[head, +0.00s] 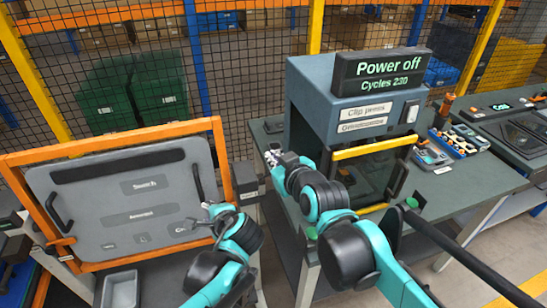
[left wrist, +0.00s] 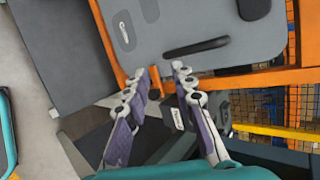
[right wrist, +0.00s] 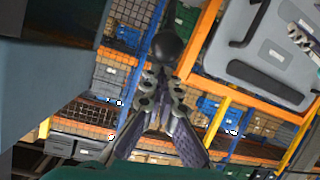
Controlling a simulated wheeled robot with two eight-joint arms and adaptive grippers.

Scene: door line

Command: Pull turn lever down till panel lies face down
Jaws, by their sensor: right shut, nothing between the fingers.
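The grey panel (head: 130,195) stands tilted in an orange frame (head: 218,150) at the left of the head view, its labelled face showing. Black handles sit at its sides. A dark labelled block (head: 246,180) stands at the frame's right side. A black ball knob (right wrist: 167,47), apparently the turn lever's, is just beyond my right gripper's tips in the right wrist view. My right gripper (head: 275,160) is shut and empty, right of the frame. My left gripper (head: 212,215) is open before the panel's lower right; its fingers (left wrist: 162,72) point at the frame edge. The lever's arm is not clear.
A blue-grey cabinet (head: 310,105) with a "Power off" display (head: 382,70) stands on a green bench (head: 455,180) to the right. A mesh fence (head: 240,85) with orange and yellow posts closes the back. A black bar (head: 470,262) crosses the lower right.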

